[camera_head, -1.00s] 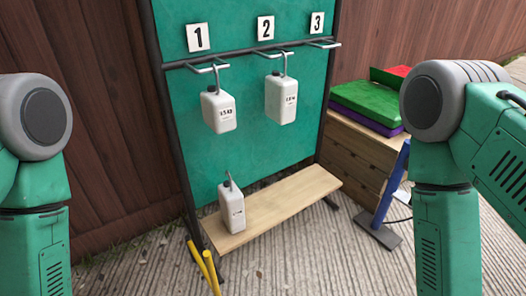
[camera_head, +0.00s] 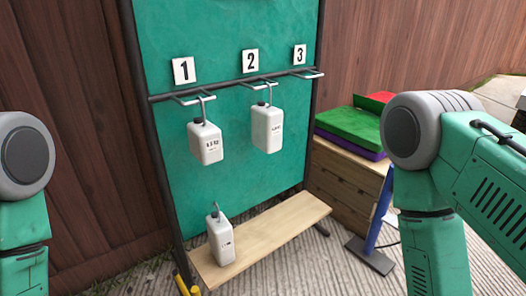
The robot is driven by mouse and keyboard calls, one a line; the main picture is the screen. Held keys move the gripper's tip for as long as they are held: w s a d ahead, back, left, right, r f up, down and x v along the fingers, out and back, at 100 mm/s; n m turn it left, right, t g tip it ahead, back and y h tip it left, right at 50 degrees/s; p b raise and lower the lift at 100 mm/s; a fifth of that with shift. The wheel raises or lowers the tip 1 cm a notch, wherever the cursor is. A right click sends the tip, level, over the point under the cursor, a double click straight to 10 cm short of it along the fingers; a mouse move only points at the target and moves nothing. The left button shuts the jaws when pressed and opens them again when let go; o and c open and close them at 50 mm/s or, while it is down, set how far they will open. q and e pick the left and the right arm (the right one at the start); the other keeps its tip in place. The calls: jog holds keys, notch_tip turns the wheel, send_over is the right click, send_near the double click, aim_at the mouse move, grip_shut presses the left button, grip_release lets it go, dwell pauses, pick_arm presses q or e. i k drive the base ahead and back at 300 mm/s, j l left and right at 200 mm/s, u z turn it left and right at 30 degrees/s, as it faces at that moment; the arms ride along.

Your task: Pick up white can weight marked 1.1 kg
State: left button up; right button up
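Three white can weights with wire hooks are in view. One can (camera_head: 206,142) hangs from the hook under number 1; its label is too small to read surely. A second can (camera_head: 267,128) hangs under number 2, its label also not clearly readable. A third can (camera_head: 221,241) stands upright on the wooden bench (camera_head: 270,234) below, its dark marking unreadable. I cannot tell which one is marked 1.1 kg. Only upper parts of my two green arms show, at the left and right edges. Both grippers are out of view and apart from the visible cans.
The green board (camera_head: 225,35) has a dark frame; hook 3 (camera_head: 305,73) is empty. A wooden cabinet (camera_head: 345,180) with green and purple items stands right, beside a blue post (camera_head: 378,215). Yellow bars (camera_head: 184,286) stand at the bench's front left. Wooden fence (camera_head: 75,120) stands at left.

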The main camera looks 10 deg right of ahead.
aim_at(219, 230)
jog(key=i+l+u, duration=0.1)
jog(key=l, duration=0.25)
jog(key=i+l+u, duration=0.15)
jog(key=l, duration=0.2)
jog(key=i+l+u, duration=0.1)
jog(key=l, duration=0.25)
jog(key=i+l+u, duration=0.1)
jog(key=l, duration=0.25)
jog(key=i+j, duration=0.1)
jog(key=i, duration=0.35)
